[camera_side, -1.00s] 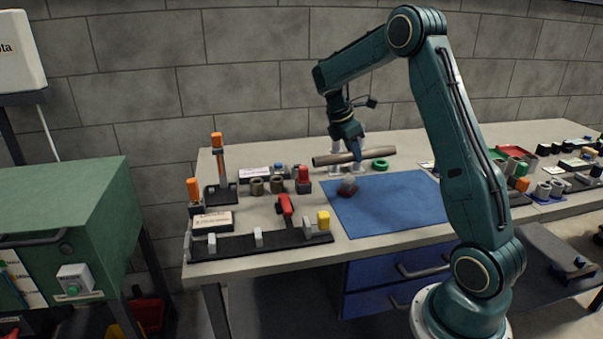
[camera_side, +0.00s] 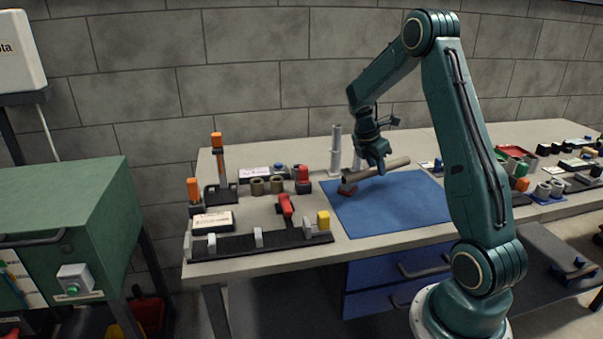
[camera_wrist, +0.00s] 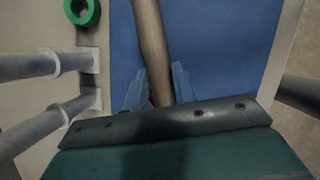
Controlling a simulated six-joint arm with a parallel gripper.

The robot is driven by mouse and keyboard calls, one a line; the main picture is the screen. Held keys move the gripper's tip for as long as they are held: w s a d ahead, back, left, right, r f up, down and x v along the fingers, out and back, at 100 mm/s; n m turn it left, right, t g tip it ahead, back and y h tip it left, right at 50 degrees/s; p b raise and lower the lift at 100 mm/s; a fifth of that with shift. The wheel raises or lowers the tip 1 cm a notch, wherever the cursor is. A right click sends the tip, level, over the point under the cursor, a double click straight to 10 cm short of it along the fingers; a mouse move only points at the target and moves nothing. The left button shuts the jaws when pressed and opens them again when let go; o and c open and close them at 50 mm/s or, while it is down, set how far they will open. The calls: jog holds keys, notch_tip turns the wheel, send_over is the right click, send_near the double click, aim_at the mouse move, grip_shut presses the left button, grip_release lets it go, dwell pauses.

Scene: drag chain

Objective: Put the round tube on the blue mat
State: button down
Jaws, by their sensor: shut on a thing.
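The round tube (camera_side: 385,169) is a long grey-brown cylinder. My gripper (camera_side: 379,168) is shut on it and holds it over the back part of the blue mat (camera_side: 410,205). I cannot tell whether the tube touches the mat.
Two pale upright posts (camera_side: 336,150) stand just behind the mat. A green ring (camera_wrist: 84,11) lies near the posts. A black rail with clamps (camera_side: 258,240) lies left of the mat. The mat's front is clear.

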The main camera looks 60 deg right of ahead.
aim_at(372, 193)
dwell(0.4)
jog(key=shift+f, duration=2.55)
jog(key=shift+f, duration=0.6)
dwell(0.5)
jog(key=c, duration=1.1)
grip_release()
jog(key=shift+o, duration=0.2)
jog(key=shift+r, duration=0.1)
jog(key=v, duration=1.3)
jog(key=shift+a+r, duration=0.15)
jog(key=shift+r, duration=0.15)
